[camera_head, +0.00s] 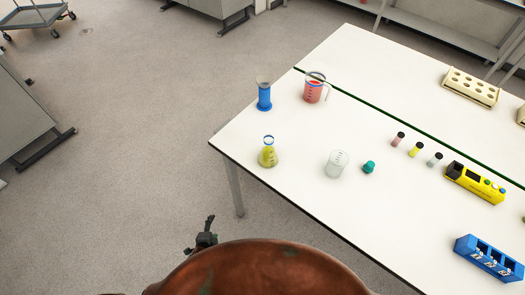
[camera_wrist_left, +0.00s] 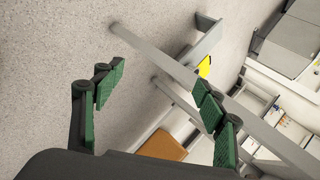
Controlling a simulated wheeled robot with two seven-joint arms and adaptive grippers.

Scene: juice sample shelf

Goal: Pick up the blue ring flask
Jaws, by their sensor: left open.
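The blue ring flask (camera_head: 268,152) is a conical flask with a blue ring at its neck and yellow liquid inside. It stands upright near the table's left front edge in the head view. My left gripper (camera_head: 205,236) shows small and dark at the bottom of the head view, off the table and in front of it, well apart from the flask. In the left wrist view my left gripper (camera_wrist_left: 155,92) is open and empty, its green-padded fingers wide apart. The flask is not clear in the wrist view. My right gripper is not seen.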

